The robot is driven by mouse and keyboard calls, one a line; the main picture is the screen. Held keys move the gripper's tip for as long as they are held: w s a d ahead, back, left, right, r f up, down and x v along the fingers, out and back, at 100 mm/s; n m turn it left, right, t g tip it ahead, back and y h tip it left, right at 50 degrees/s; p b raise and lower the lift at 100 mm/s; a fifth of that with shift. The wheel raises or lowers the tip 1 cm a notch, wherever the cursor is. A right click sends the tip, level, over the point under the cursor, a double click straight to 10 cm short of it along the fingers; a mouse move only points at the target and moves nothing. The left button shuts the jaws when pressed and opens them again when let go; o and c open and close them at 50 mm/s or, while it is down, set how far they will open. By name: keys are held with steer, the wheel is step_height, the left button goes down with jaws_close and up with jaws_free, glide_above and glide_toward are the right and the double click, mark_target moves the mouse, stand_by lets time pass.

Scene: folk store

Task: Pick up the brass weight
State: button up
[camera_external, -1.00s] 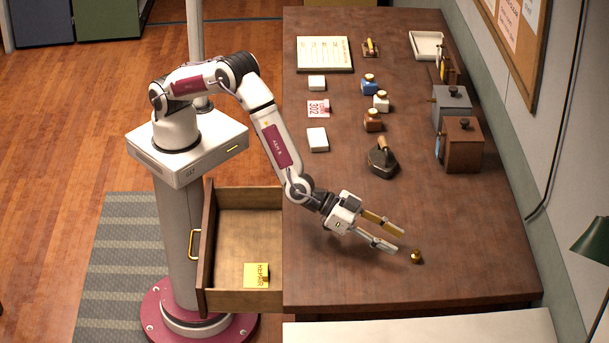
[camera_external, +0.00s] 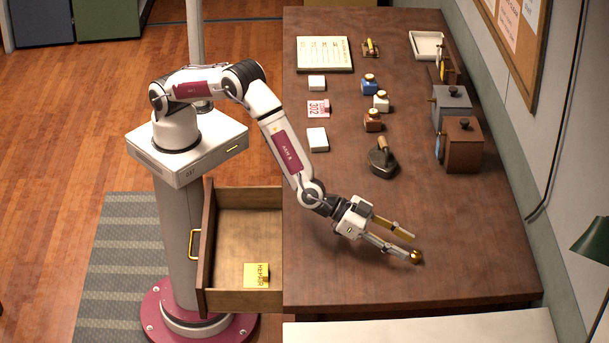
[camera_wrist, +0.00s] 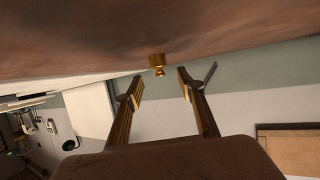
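The brass weight (camera_external: 416,257) is a small golden knobbed piece on the dark wooden table, near its front right part. It also shows in the wrist view (camera_wrist: 157,63), just beyond the fingertips and roughly between their lines. My gripper (camera_external: 413,247) is open and empty, with its two fingers spread apart and reaching low over the table. In the external view the nearer fingertip overlaps the weight's left edge; I cannot tell whether they touch. In the wrist view the fingers (camera_wrist: 160,85) show a clear gap between them.
An open drawer (camera_external: 242,235) with a yellow note is at the left. The table around the weight is clear.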

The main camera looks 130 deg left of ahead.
mark_target(418, 252)
steer(key=shift+x, duration=1.7)
steer(key=shift+r, duration=0.1)
jaws_close()
